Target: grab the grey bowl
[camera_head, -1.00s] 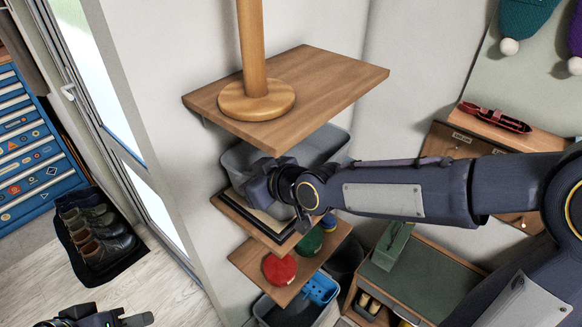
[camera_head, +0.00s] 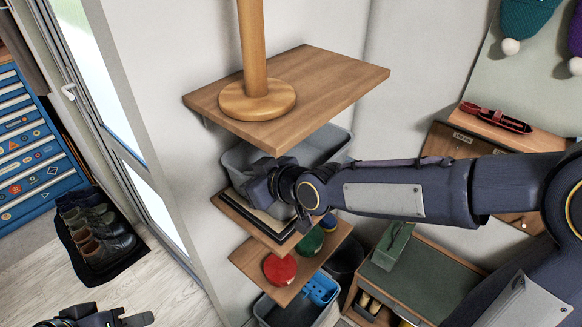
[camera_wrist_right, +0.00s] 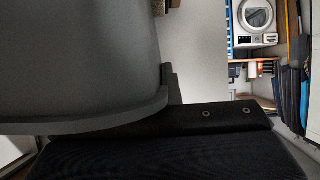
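The grey bowl (camera_head: 318,146), a deep tub-like container, stands on the shelf below the top board. My right gripper (camera_head: 262,186) is at its near left side, with the wrist covering part of it. In the right wrist view the grey bowl's wall and rim (camera_wrist_right: 85,124) fill the upper left, very close to the dark gripper part (camera_wrist_right: 200,118). The fingertips are hidden, so I cannot tell whether they touch or grip the rim. My left gripper (camera_head: 95,318) is low at the bottom left edge, far from the bowl; its fingers are unclear.
A wooden top shelf (camera_head: 345,80) with a round post base sits just above the bowl. A lower shelf (camera_head: 243,262) holds a red round item (camera_head: 280,269) and a green one. A green-topped cabinet (camera_head: 430,281) stands right. Shoes (camera_head: 97,233) lie on a mat at left.

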